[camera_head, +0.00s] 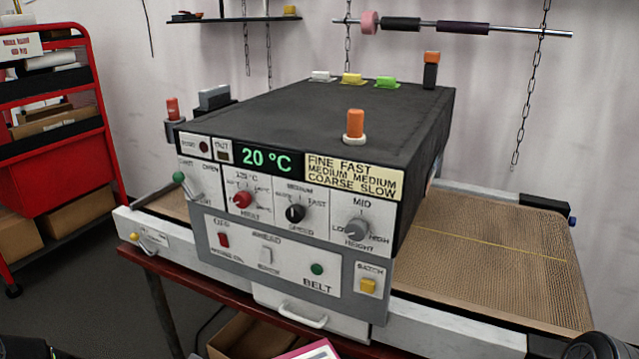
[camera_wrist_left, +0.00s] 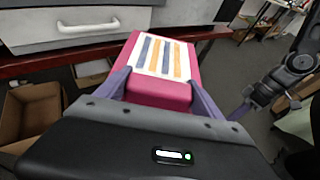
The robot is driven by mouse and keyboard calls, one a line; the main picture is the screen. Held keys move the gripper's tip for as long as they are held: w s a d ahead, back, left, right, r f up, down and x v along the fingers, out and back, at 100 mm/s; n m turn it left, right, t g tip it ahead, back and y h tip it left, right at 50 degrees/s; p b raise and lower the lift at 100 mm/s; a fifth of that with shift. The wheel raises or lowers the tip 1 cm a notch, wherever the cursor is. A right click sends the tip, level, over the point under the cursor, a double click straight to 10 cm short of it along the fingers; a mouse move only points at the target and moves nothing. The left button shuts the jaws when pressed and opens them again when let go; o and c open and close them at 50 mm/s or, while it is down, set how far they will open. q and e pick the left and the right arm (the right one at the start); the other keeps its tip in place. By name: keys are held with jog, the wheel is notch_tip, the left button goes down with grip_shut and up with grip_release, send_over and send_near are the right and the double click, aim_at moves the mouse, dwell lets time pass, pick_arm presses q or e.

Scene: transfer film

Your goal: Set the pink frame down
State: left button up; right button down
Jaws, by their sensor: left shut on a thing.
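The pink frame (camera_wrist_left: 160,93) fills the middle of the left wrist view. A white panel with blue and orange stripes lies on its face. My left gripper (camera_wrist_left: 160,88) is shut on it, one purple finger against each side. In the head view only a corner of the pink frame (camera_head: 292,354) shows at the bottom edge, in front of the dryer. The frame is held in the air, in front of and below the dryer's drawer handle. A dark jointed arm, seemingly my right one, shows at the right of the wrist view; its gripper (camera_wrist_left: 243,108) is small and unclear.
The conveyor dryer (camera_head: 290,180) stands on a dark red bench (camera_head: 200,288). Its mesh belt (camera_head: 480,250) is bare at the right. Cardboard boxes (camera_wrist_left: 35,112) stand below the bench. A red cart (camera_head: 55,165) is at the left. A rod hangs on chains behind.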

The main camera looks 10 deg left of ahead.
pick_arm(q)
notch_tip(320, 180, up, 11)
jog(key=p, duration=0.9)
jog(key=shift+s+d+f+b, duration=0.15)
jog(key=shift+d+f+b, duration=0.15)
jog(key=shift+f+b, duration=0.3)
